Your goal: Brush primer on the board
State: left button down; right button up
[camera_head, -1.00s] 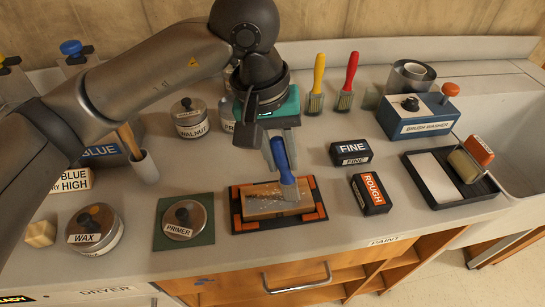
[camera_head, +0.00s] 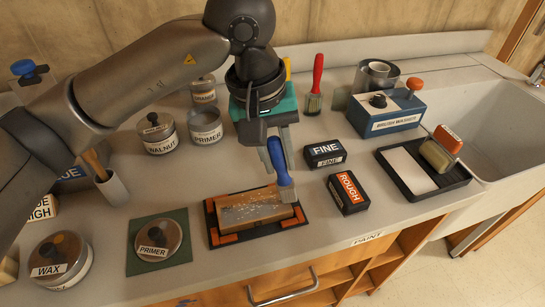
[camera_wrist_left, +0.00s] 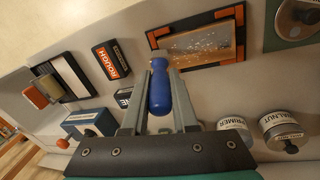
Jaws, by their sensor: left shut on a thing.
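My left gripper (camera_head: 278,148) is shut on the handle of a blue brush (camera_head: 276,160), which points down. The brush's bristles are at the right end of the wooden board (camera_head: 243,210); I cannot tell if they touch it. The board lies in a black holder with orange corners (camera_head: 228,238) and has pale grey, speckled patches on its top. In the left wrist view the blue handle (camera_wrist_left: 160,92) sits between the fingers, with the board (camera_wrist_left: 205,42) beyond. The primer tin (camera_head: 205,127) stands open behind; a lid labelled PRIMER (camera_head: 158,239) lies on a green mat. My right gripper is not in view.
A WAX tin (camera_head: 60,262) stands at left and a WALNUT tin (camera_head: 158,136) behind. FINE (camera_head: 325,153) and ROUGH (camera_head: 348,192) blocks lie right of the board. The brush washer (camera_head: 388,112), a black tray (camera_head: 437,186) and the sink (camera_head: 490,125) are farther right.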

pick_arm(q)
jog(key=shift+r, duration=0.3)
jog(key=shift+w, duration=0.1)
jog(key=shift+w+a+b, duration=0.25)
jog(key=shift+w+b, duration=0.25)
jog(key=shift+b, duration=0.1)
jog(key=shift+s+a+b, duration=0.15)
jog(key=shift+a+b, duration=0.25)
jog(key=shift+a, duration=0.1)
jog(key=shift+f+b, duration=0.4)
jog(key=shift+a, duration=0.1)
